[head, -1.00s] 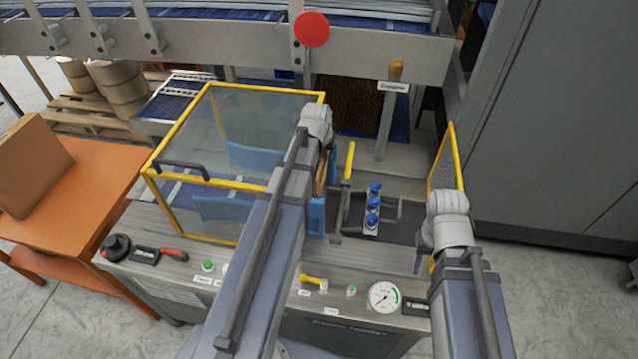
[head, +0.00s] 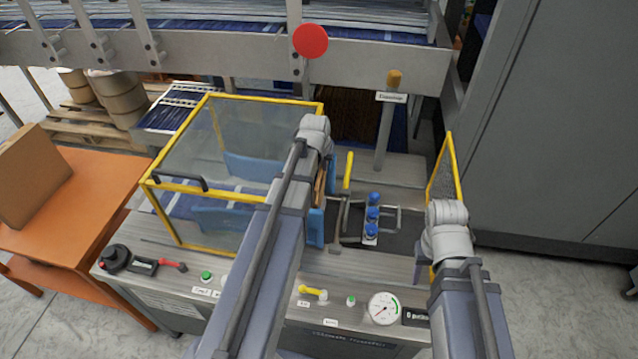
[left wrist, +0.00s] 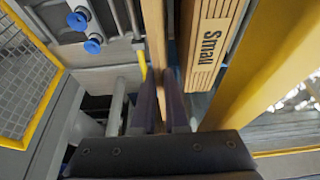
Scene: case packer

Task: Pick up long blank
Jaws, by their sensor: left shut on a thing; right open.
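My left gripper (left wrist: 166,92) shows in the left wrist view with its two dark fingers shut on a thin tan cardboard blank (left wrist: 179,55), seen edge-on. I cannot read a label on this blank. In the head view the left fingers are hidden behind my arm, and a narrow brown cardboard edge (head: 320,187) shows beside the wrist. My right gripper (head: 420,264) is open, low at the right of the machine, mostly hidden by its own wrist.
A clear guard box with a yellow frame (head: 183,187) stands left of my left arm. Blue-capped suction cups (head: 372,222) sit between the arms. A yellow mesh guard (head: 452,165) stands at the right. The control panel with a gauge (head: 384,308) is in front.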

